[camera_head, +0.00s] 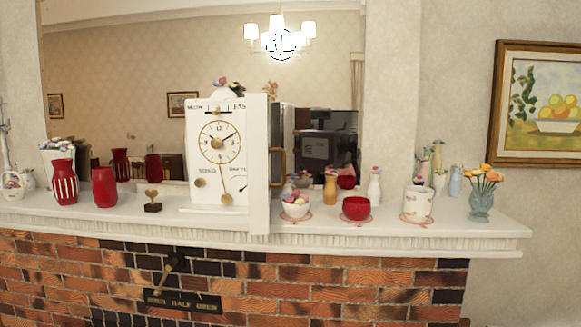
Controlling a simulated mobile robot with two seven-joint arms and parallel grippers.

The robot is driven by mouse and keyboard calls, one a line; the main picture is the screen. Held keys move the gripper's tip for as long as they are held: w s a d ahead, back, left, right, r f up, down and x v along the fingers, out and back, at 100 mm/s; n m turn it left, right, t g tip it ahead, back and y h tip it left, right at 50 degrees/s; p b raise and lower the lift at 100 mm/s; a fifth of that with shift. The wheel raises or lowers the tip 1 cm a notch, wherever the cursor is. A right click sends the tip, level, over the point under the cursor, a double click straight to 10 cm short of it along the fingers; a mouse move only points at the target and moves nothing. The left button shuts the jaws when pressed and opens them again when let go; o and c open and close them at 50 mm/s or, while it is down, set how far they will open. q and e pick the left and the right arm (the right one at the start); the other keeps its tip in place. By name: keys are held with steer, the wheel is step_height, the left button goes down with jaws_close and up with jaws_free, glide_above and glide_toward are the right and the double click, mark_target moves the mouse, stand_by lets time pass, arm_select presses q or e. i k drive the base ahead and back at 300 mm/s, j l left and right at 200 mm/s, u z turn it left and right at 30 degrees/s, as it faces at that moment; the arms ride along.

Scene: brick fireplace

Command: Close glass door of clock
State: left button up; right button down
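The white clock (218,145) stands upright on the mantel shelf, a little left of the picture's middle. The clock's door (259,165) stands open at the clock's right side. I see it nearly edge-on as a tall white strip that sticks out towards me past the shelf's front edge. A brass handle (278,167) shows just right of the strip. The door's glass pane is hard to make out at this angle. Neither of my grippers is in view.
Red vases (104,187) and a small brown ornament (152,201) stand left of the clock. A flowered bowl (296,205), a red bowl (356,208), a white cup (418,203) and a flower vase (481,204) stand right. A mirror (150,80) is behind.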

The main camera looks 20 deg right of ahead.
mark_target(257, 105)
steer(key=k+l, duration=0.2)
steer(key=l, duration=0.15)
steer(key=k+l, duration=0.15)
steer(key=l, duration=0.2)
steer(key=k+l, duration=0.35)
steer(key=l, duration=0.3)
steer(key=z, duration=0.8)
steer(key=i+j+z, duration=0.1)
steer(key=z, duration=0.3)
steer(key=j+z, duration=0.4)
steer(key=i+j, duration=0.1)
steer(key=j, duration=0.1)
